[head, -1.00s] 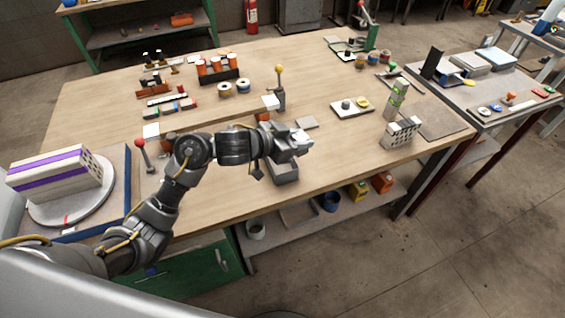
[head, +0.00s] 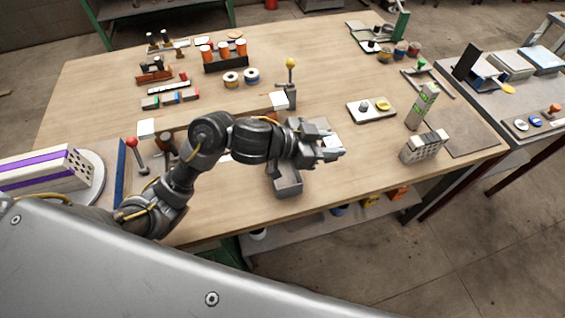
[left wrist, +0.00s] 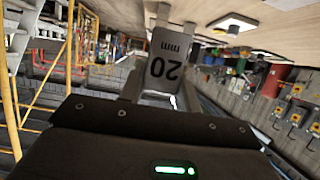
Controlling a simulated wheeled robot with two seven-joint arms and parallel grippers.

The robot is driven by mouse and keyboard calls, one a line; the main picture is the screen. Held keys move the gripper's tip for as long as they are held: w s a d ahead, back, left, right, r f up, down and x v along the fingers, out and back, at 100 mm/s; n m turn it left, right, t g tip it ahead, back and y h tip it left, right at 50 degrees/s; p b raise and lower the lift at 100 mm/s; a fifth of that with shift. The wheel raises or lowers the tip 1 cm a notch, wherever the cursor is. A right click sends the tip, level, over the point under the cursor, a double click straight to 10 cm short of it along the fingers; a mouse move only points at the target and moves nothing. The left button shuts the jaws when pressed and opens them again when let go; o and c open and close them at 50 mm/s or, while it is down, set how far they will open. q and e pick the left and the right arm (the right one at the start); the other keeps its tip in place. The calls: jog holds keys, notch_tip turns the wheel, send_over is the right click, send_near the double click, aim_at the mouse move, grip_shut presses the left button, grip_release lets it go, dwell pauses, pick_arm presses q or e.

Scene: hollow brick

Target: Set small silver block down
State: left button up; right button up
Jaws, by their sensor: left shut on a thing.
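A small silver block (left wrist: 170,58) marked "20 mm" is between the fingers of my left gripper in the left wrist view. My left gripper (head: 332,152) is shut on it. In the head view the gripper is over the middle right of the wooden table, and I cannot clearly tell the block from the grey fingers there. A grey metal piece (head: 287,183) is below the gripper near the table's front edge, partly hidden by the arm. My right gripper is not in view.
The wooden table (head: 340,75) has free room behind the gripper. A white tray (head: 372,109) and a small perforated brick (head: 423,148) stand to the right. A yellow-knobbed post (head: 291,85) stands behind the arm. A purple-striped hollow brick (head: 40,172) lies at left.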

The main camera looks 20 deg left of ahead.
pick_arm(q)
jog(key=w+a+f, duration=0.1)
jog(key=a+f, duration=0.6)
jog(key=a, duration=0.3)
jog(key=shift+w+a+f+b, duration=0.15)
jog(key=shift+w+a+b, duration=0.05)
jog(key=shift+a+b, duration=0.1)
jog(key=shift+a+f, duration=0.3)
jog(key=shift+f, duration=0.2)
grip_shut()
jog(key=shift+a+f, duration=0.2)
jog(key=f, duration=0.3)
jog(key=shift+w+a, duration=0.1)
jog(key=shift+a, duration=0.25)
jog(key=shift+f, duration=0.3)
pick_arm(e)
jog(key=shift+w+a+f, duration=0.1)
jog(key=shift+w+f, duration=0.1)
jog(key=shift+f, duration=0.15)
pick_arm(q)
jog(key=shift+f, duration=0.35)
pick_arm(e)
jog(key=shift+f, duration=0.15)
